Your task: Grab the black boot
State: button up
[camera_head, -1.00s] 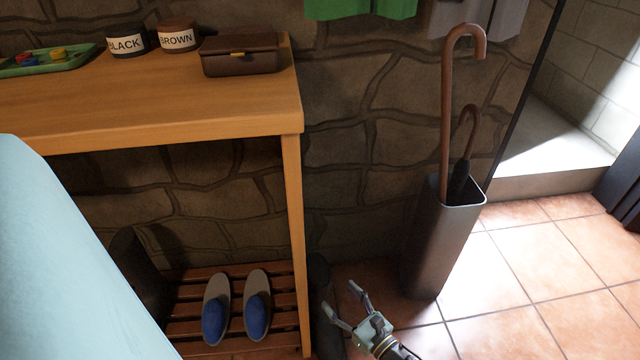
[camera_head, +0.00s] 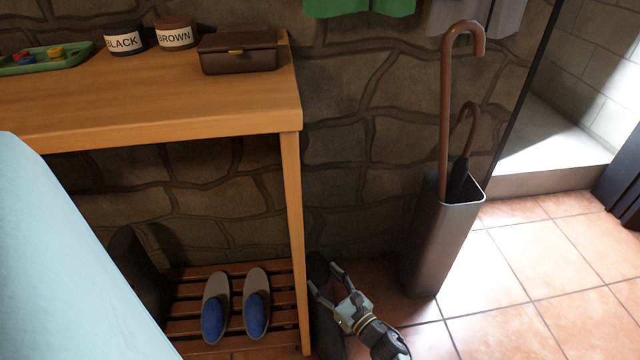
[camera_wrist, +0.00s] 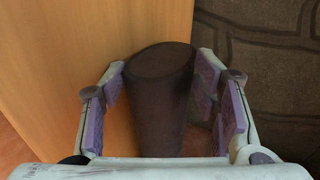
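A dark boot (camera_head: 324,335) stands upright on the floor just right of the table's front leg. In the wrist view its tall round shaft (camera_wrist: 160,105) rises between my fingers and looks dark brown to black in the shade. My gripper (camera_head: 323,276) is at the upper part of the shaft, with one finger on each side. The fingers are open around it; a gap shows on the left, and I cannot tell whether the right pad touches. Another dark boot-like shape (camera_head: 138,270) stands at the left under the table, partly hidden.
The wooden table (camera_head: 200,118) and its leg (camera_head: 294,230) are close left of my gripper. Blue-and-grey slippers (camera_head: 256,305) lie on a slatted rack (camera_head: 285,290). A metal umbrella stand (camera_head: 438,245) is to the right. The stone wall is behind; tiled floor is clear at front right.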

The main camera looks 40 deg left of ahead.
grip_shut()
dwell(0.5)
jog(key=shift+r, duration=0.1)
